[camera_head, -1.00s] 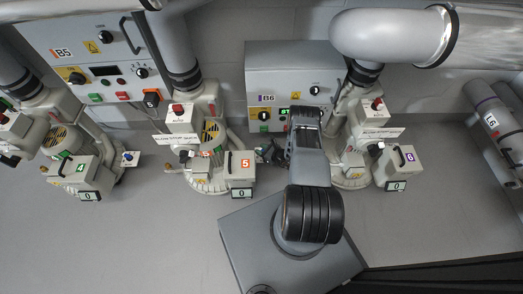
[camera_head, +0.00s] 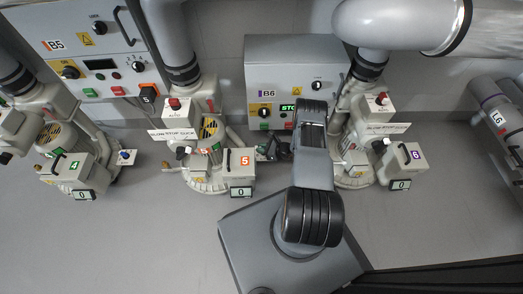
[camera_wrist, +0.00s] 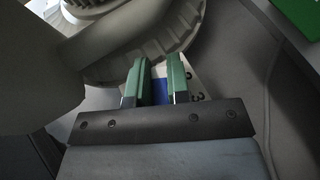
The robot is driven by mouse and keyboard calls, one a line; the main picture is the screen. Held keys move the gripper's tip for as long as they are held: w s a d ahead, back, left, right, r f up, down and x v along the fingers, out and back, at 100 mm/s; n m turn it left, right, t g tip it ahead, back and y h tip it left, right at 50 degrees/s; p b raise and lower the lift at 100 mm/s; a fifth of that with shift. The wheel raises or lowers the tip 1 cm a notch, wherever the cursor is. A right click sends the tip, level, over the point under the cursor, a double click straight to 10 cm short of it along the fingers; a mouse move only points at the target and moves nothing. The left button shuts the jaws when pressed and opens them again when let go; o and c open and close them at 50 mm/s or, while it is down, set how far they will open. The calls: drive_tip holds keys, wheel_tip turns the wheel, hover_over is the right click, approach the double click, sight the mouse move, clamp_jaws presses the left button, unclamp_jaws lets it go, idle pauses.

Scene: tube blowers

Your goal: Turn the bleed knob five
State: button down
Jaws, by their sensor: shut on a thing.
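Blower five (camera_head: 241,161) stands left of my arm, with an orange 5 on its pale box. My gripper (camera_head: 268,150) is low at its right side. In the wrist view, the two green fingers of my gripper (camera_wrist: 158,82) are shut on a blue piece, the bleed knob (camera_wrist: 159,73). Only a strip of the knob shows between the fingers. A white plate with dark markings (camera_wrist: 193,88) lies beside it, partly covered by the right finger. In the head view the knob is hidden at my gripper.
Blower six (camera_head: 404,160) stands close on the right of my arm, and blower four (camera_head: 75,170) farther left. Control boxes B6 (camera_head: 310,60) and B5 (camera_head: 80,25) are behind. In the wrist view, the pale blower housing (camera_wrist: 130,40) is close to the fingers. Floor is clear at front left.

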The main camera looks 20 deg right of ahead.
drive_tip(key=c, duration=1.1)
unclamp_jaws()
drive_tip(key=p+v, duration=0.4)
drive_tip(key=v, duration=1)
drive_tip(key=shift+a, duration=0.1)
